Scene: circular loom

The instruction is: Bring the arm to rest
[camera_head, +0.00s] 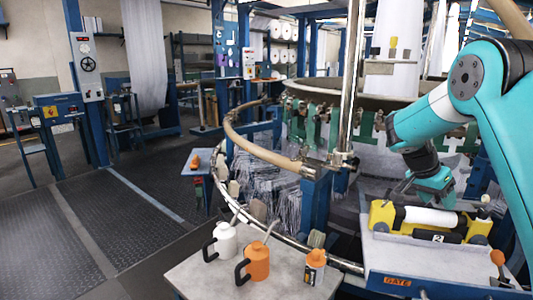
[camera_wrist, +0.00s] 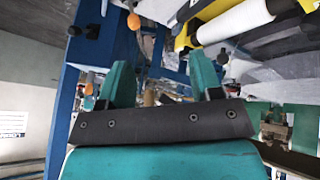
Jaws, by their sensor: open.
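My arm (camera_head: 438,112) reaches in from the right of the head view, bent at the elbow. My gripper (camera_head: 432,192) hangs in front of the loom, just above and behind the yellow-ended shuttle unit. In the wrist view my gripper (camera_wrist: 162,78) shows two teal fingers spread apart, with nothing held between them. The shuttle unit, with its white roll (camera_head: 430,217), lies on the grey gate tray (camera_head: 390,255) at the right. In the wrist view the white roll (camera_wrist: 235,20) is at the top, apart from the fingers.
The circular loom ring (camera_head: 270,150) and upright chrome post (camera_head: 350,85) stand left of my arm. A small table (camera_head: 190,275) holds a white can (camera_head: 222,240), an orange can (camera_head: 257,262) and a small orange-and-dark container (camera_head: 314,266). Open floor lies at the left.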

